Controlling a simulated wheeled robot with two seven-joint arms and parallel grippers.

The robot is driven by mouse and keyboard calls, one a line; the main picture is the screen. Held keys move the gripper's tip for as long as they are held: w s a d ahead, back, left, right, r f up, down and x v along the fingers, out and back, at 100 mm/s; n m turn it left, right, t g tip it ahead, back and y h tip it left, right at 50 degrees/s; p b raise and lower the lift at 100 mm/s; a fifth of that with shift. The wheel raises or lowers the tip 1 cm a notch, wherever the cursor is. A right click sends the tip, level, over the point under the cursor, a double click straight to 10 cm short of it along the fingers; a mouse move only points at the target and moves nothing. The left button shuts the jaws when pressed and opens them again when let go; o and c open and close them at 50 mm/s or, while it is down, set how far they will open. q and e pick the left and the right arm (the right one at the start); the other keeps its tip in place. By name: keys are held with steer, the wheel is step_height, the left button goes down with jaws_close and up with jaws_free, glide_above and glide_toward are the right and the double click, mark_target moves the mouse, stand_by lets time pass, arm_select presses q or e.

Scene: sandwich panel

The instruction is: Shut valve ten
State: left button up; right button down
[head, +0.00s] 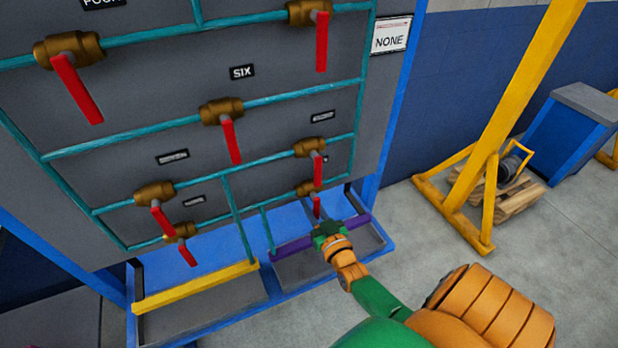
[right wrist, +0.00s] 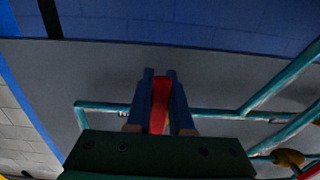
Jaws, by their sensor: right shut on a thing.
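The grey panel (head: 290,120) carries teal pipes and brass valves with red lever handles. My right gripper (head: 318,220) reaches the lowest valve on the right (head: 308,188), whose red handle (head: 316,206) hangs down. In the right wrist view the red handle (right wrist: 160,104) stands between the two blue fingers (right wrist: 161,100), which are shut on it. The label of this valve is too small or hidden to read, so I cannot tell that it is valve ten. My left gripper is not in view.
Another valve (head: 309,148) sits just above the held one, its red handle hanging close by. A purple bar (head: 290,247) and a yellow bar (head: 195,287) lie along the blue frame's base.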

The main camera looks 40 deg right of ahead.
mark_target(318, 216)
steer(key=shift+f, duration=0.15)
stand_by(0.4)
steer(key=c, duration=0.8)
jaws_free()
steer(key=shift+d, duration=0.1)
steer(key=v, duration=0.7)
steer(key=shift+s, duration=0.1)
